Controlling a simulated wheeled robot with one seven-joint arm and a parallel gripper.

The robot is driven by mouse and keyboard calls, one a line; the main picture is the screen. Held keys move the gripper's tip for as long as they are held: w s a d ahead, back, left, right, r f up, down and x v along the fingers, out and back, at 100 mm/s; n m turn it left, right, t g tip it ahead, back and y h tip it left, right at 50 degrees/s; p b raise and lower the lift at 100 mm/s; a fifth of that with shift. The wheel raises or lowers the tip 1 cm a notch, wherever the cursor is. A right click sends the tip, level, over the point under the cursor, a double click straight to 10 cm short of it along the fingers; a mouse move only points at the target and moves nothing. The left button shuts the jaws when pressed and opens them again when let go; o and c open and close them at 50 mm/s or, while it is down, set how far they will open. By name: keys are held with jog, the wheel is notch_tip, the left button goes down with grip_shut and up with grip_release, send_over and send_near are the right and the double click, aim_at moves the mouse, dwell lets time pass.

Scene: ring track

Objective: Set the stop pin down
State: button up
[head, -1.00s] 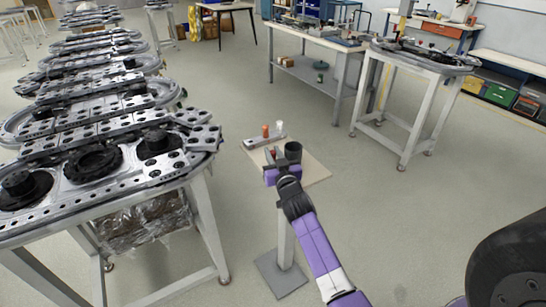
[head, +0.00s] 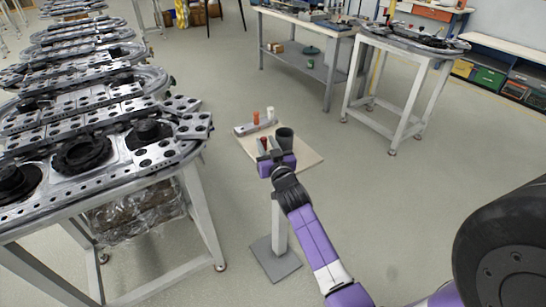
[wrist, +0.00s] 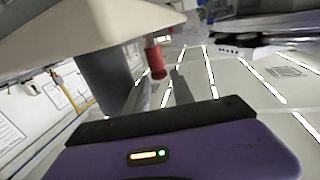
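A short red pin (head: 264,143), which may be the stop pin, shows just beyond my gripper (head: 268,150) at the small stand. In the wrist view this red pin (wrist: 156,62) appears with its red end pointing down the picture, next to a dark grey cup (wrist: 103,75). My gripper's purple body (wrist: 165,150) fills the bottom of that view. My gripper is low over the near side of the stand's beige top (head: 308,159). I cannot tell whether the fingers are closed on the pin or whether its base touches the top.
The dark cup (head: 285,140) stands right of the red pin. Behind, a grey block (head: 243,130) lies near an orange pin (head: 256,118) and a white pin (head: 270,113). A loaded ring-track table (head: 100,190) is close on the left. Open floor (head: 380,220) lies right.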

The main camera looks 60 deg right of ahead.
jog(key=b+v, duration=0.1)
jog(key=v, duration=0.8)
jog(key=shift+s+a, duration=0.2)
jog(key=shift+s, duration=0.1)
jog(key=s+a+f+n+t+y, duration=0.1)
jog(key=s+a+f+n+y, duration=0.15)
jog(key=a, duration=0.85)
jog(key=s+a+f+n+t+y, duration=0.2)
jog(key=s+a+y, duration=0.15)
jog(key=a, duration=0.75)
jog(key=s+a+r+n+y, duration=0.2)
jog(key=s+a+r+y, duration=0.1)
jog(key=s+a, duration=0.4)
jog(key=s+a+r+n+y, duration=0.3)
jog(key=s+a+y, duration=0.1)
jog(key=s+a, duration=0.3)
jog(key=shift+s+a+r, duration=0.3)
jog(key=shift+s+r, duration=0.1)
jog(key=shift+s, duration=0.35)
